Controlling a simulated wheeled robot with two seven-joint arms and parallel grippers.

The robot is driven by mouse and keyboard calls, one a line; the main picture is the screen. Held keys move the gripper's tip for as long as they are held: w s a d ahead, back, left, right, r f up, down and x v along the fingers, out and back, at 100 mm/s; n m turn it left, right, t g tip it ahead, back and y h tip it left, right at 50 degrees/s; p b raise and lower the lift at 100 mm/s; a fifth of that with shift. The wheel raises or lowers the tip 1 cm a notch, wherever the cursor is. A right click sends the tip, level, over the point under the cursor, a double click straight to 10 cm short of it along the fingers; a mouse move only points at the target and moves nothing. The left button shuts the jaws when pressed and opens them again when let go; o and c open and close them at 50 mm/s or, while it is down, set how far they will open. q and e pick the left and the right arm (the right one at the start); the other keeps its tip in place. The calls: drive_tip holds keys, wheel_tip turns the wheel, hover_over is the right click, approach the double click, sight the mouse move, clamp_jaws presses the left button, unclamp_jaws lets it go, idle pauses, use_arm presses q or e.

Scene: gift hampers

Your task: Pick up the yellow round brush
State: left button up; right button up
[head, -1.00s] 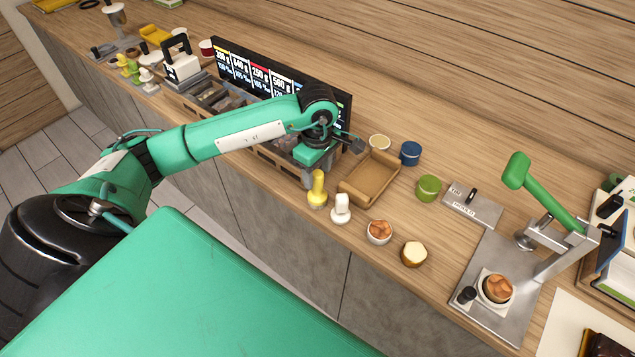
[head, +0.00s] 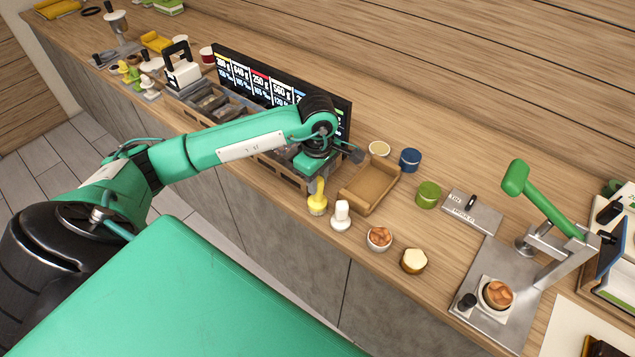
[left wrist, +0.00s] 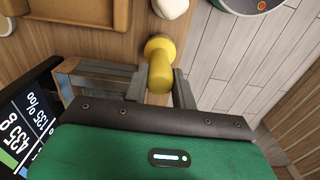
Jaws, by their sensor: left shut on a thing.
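The yellow round brush (head: 317,203) stands upright near the front edge of the counter in the head view. My left gripper (head: 313,183) has come down over its top. In the left wrist view the yellow brush (left wrist: 159,62) sits between the two fingers of my left gripper (left wrist: 160,88), which are shut on its handle. The fingers hide part of the handle in the head view. I cannot tell whether the brush is clear of the counter. My right gripper is not in view.
A white brush (head: 341,215) stands close to the right of the yellow one. A tan tray (head: 366,186) lies just behind. A wooden crate (head: 275,172) and price screen (head: 283,83) are to the left.

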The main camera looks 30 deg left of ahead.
use_arm(q)
wheel_tip(320, 180, up, 10)
drive_tip(key=b, duration=0.3)
drive_tip(key=shift+w, duration=0.1)
wheel_tip(320, 180, up, 10)
drive_tip(key=shift+f, duration=0.15)
idle(2.1)
